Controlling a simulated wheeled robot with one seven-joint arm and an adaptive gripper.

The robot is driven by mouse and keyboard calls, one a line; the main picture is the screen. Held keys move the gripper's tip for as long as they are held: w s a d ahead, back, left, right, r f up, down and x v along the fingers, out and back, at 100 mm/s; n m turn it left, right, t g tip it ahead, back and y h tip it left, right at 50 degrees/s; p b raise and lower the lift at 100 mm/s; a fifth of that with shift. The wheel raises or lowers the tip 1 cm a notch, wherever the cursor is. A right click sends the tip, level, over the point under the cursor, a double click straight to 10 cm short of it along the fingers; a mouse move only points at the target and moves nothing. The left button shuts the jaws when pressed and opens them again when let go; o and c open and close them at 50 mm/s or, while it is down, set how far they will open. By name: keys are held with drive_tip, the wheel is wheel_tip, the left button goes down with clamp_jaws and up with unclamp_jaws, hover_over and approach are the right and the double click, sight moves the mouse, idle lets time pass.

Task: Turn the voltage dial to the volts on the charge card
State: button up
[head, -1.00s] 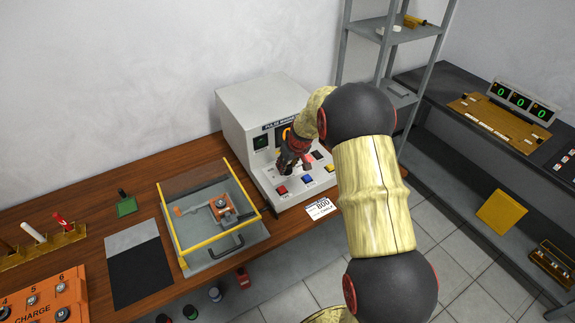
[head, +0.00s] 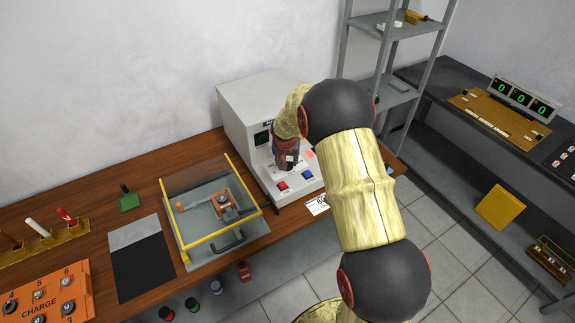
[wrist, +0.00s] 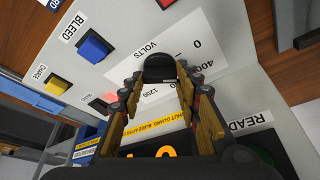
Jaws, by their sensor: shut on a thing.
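The voltage dial (wrist: 160,68) is a black knob on the white sloped panel of the grey pulse unit (head: 240,110). In the wrist view the printed words VOLTS, 0, 400 and 1200 lie around it. My gripper (wrist: 160,80) is shut on the dial, a finger on each side. In the head view my gripper (head: 287,160) is over the panel and hides the dial. The charge card (head: 316,206) lies at the bench's front edge, partly covered by my arm; its number read 800 in the earlier frame. An orange display (wrist: 150,154) is mostly hidden by my gripper.
A red button (head: 282,186) and a blue button (head: 307,175) sit close to my gripper on the panel. A yellow-framed clear guard box (head: 213,252) stands left of the unit. An orange charge box (head: 45,296) is at the far left.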

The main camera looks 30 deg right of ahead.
drive_tip(key=m+b, duration=0.1)
drive_tip(key=b, duration=0.1)
drive_tip(key=m+b, duration=0.1)
drive_tip(key=b, duration=0.1)
drive_tip(key=shift+w+a+f+g+h+b, duration=0.1)
drive_tip(key=shift+f+g+h+b, duration=0.2)
drive_tip(key=shift+f+b, duration=0.05)
drive_tip(key=m+b, duration=0.3)
drive_tip(key=shift+r+g+h, duration=0.1)
drive_tip(key=shift+g+h, duration=0.3)
drive_tip(key=m+g+b, duration=0.1)
drive_tip(key=m, duration=0.1)
drive_tip(key=shift+w+r+m, duration=0.1)
drive_tip(key=shift+r+m, duration=0.05)
drive_tip(key=shift+m, duration=0.25)
drive_tip(key=shift+a+m+g, duration=0.1)
drive_tip(key=shift+m+g, duration=0.5)
drive_tip(key=shift+m, duration=0.9)
drive_tip(key=o, duration=1.2)
drive_tip(key=shift+r, duration=0.1)
drive_tip(key=shift+c, duration=0.2)
